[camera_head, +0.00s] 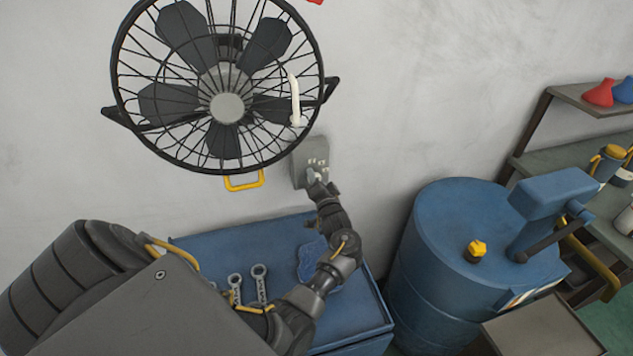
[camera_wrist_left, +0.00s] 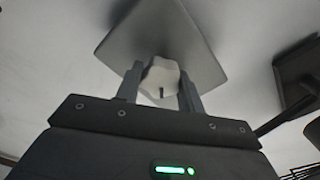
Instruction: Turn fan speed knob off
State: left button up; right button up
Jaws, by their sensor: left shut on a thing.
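The fan speed knob (camera_wrist_left: 160,78) is a pale, lobed knob on a grey wall plate, with a dark mark at its lower edge in the left wrist view. The grey plate (camera_head: 300,158) is on the wall below and right of the black fan (camera_head: 226,108). My left gripper (camera_wrist_left: 160,90) is shut on the knob, one finger on each side of it. In the head view my left gripper (camera_head: 316,177) reaches up to the plate and hides most of the knob. My right gripper is not in view.
A blue workbench (camera_head: 262,240) with wrenches (camera_head: 258,283) and a blue cloth (camera_head: 312,262) lies below my arm. A blue barrel (camera_head: 450,230) stands to the right, near a shelf (camera_head: 570,150). A yellow handle (camera_head: 243,181) hangs under the fan.

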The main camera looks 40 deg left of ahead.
pick_arm(q)
jog(key=n+b, duration=0.1)
jog(key=n, duration=0.3)
jog(key=shift+r, duration=0.1)
jog(key=shift+r+n+b, duration=0.1)
jog(key=shift+n+b, duration=0.45)
jog(key=shift+n, duration=0.45)
jog(key=shift+r, duration=0.1)
jog(key=o, duration=1)
jog(key=shift+c, duration=0.2)
